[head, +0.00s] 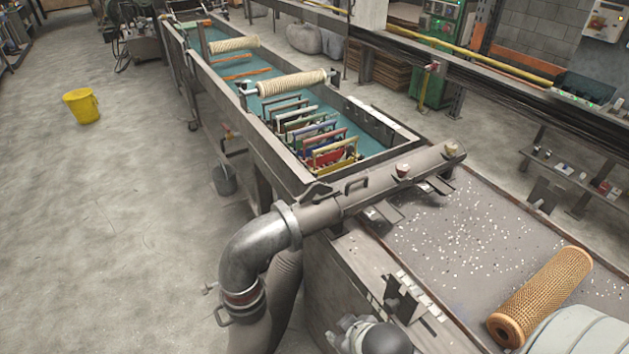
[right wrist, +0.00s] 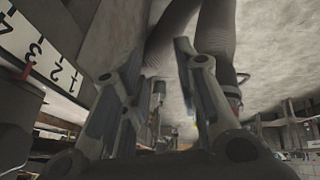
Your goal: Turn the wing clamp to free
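A grey pipe elbow (head: 250,245) bends down at the end of a long pipe. A reddish-brown clamp band (head: 243,298) circles its lower end, with a small wing-like handle (head: 222,316) sticking out to the left. A grey ribbed hose (head: 275,305) hangs below. My right gripper (head: 345,328) is at the bottom edge, right of the clamp and apart from it. In the right wrist view, its fingers (right wrist: 158,55) are spread, with nothing held between them. The hose (right wrist: 212,40) and part of the band (right wrist: 234,102) show beyond them. My left gripper is not in view.
A brass-coloured mesh tube (head: 545,295) lies on the speckled bench top (head: 455,245) at right. A dark bracket (head: 405,297) stands on the bench edge near my right gripper. A long tank (head: 270,150) with racks runs behind. The floor (head: 100,230) at left is mostly open, with a yellow bucket (head: 82,106).

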